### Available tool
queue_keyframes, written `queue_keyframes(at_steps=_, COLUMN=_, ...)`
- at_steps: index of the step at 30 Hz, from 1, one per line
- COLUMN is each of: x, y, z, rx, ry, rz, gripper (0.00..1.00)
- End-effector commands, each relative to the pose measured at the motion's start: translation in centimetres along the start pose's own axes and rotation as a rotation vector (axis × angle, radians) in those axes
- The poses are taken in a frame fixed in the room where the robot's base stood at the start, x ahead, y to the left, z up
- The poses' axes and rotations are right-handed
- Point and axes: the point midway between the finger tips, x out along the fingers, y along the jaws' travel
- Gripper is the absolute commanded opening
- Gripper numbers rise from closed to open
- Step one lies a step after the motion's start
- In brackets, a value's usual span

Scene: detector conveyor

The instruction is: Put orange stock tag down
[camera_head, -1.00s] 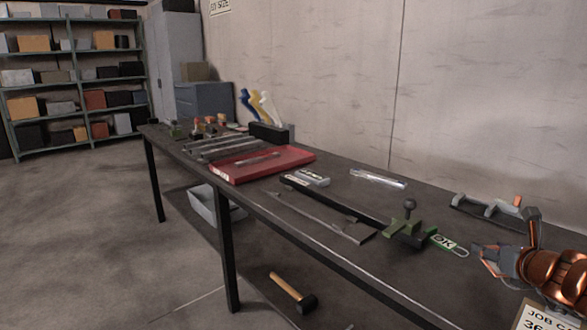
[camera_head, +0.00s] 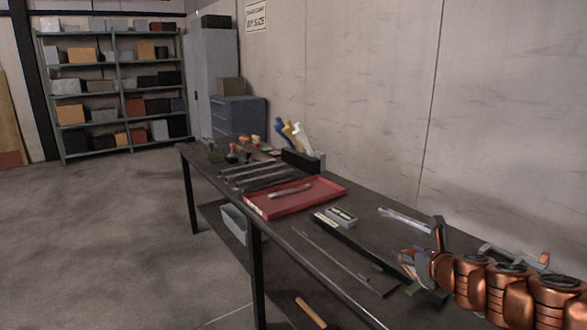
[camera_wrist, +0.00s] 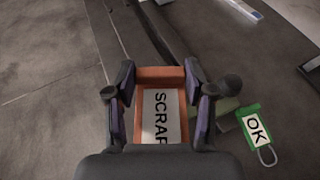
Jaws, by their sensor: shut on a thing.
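The orange stock tag (camera_wrist: 160,73) shows in the wrist view with a white label reading SCRAP. My gripper (camera_wrist: 159,82) is shut on it, with a finger on each side, above the dark bench. In the head view my gripper (camera_head: 416,263) is over the near right part of the bench (camera_head: 345,254), in front of a green clamp piece (camera_head: 428,297). I cannot make out the tag there. A green tag reading OK (camera_wrist: 254,129) lies to the right of my gripper in the wrist view.
A red tray (camera_head: 262,207), a small grey box (camera_head: 341,216) and a long dark bar (camera_head: 340,238) lie on the bench. A clear-blue tool (camera_head: 405,219) lies near the wall. A mallet (camera_head: 310,312) is below the bench.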

Motion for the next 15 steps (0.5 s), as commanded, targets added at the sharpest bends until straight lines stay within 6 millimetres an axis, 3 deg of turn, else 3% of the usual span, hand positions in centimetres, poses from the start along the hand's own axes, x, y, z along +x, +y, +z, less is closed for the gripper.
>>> queue_keyframes(at_steps=1, x=0.1, y=1.2, z=1.7, rx=-0.009, ry=0.000, rz=0.016, gripper=0.25)
queue_keyframes(at_steps=6, x=1.2, y=4.8, z=4.7, rx=-0.028, ry=0.000, rz=0.056, gripper=0.25)
queue_keyframes(at_steps=15, x=2.2, y=9.0, z=7.8, rx=-0.043, ry=0.001, rz=0.102, gripper=0.25)
